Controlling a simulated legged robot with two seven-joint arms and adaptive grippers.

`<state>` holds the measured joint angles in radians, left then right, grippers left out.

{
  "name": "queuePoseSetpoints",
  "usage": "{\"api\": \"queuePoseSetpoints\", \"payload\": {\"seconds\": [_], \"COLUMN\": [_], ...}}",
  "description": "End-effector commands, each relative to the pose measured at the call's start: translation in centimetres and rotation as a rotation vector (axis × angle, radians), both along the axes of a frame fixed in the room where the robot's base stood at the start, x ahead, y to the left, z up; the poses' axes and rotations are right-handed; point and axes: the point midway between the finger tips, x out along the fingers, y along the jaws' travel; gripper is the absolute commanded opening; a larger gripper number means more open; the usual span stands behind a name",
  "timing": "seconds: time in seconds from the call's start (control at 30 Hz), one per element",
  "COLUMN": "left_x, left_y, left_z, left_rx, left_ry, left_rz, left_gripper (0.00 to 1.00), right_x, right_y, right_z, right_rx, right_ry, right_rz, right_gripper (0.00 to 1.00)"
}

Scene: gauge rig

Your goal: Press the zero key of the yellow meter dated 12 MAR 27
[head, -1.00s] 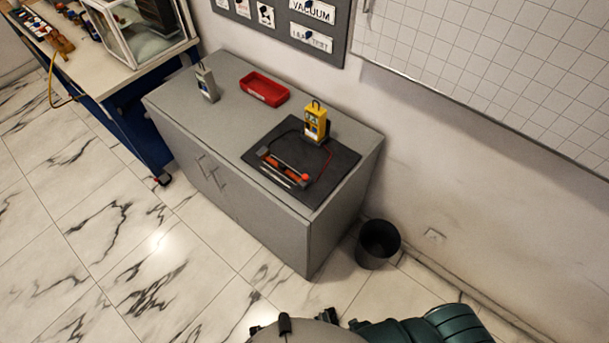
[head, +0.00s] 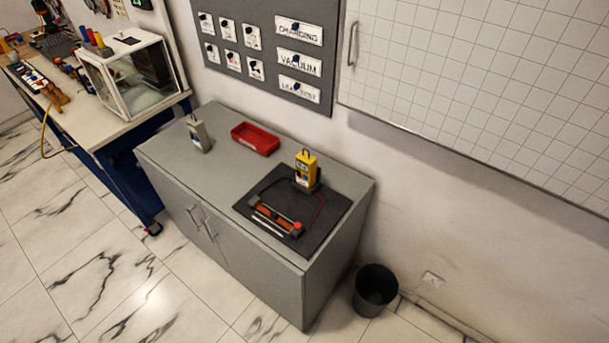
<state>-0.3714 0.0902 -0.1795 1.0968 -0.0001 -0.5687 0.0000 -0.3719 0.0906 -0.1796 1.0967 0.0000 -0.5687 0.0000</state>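A yellow meter (head: 306,170) stands upright on a black mat (head: 327,222) on the grey cabinet. It has a small screen and a hanging loop on top. Its keys and any date label are too small to read. A red lead and a dark lead run from it to a dark holder with red parts (head: 276,215) on the mat. A grey meter-like device (head: 199,134) stands at the cabinet's back left; its markings cannot be read. Neither of my grippers is in view.
A red tray (head: 255,139) sits on the grey cabinet (head: 185,160). A black bin (head: 375,290) stands on the floor at its right. A workbench (head: 85,125) with a clear-sided case (head: 130,75) is at the left. The marble floor at front left is clear.

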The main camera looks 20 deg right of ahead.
Motion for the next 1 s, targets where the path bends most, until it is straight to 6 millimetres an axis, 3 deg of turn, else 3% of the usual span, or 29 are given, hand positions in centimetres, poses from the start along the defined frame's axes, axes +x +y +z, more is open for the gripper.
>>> {"api": "queuePoseSetpoints", "payload": {"seconds": [0.37,0.57,1.0], "left_x": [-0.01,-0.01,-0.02], "left_y": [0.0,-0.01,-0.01], "left_z": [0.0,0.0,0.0], "left_rx": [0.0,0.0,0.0], "left_ry": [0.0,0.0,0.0], "left_rz": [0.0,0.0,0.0], "left_gripper": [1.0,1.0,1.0], "right_x": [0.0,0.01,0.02], "right_y": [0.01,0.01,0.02], "right_z": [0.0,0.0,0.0], "right_rx": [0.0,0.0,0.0], "right_ry": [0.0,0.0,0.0], "right_rz": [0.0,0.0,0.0], "right_gripper": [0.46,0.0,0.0]}}
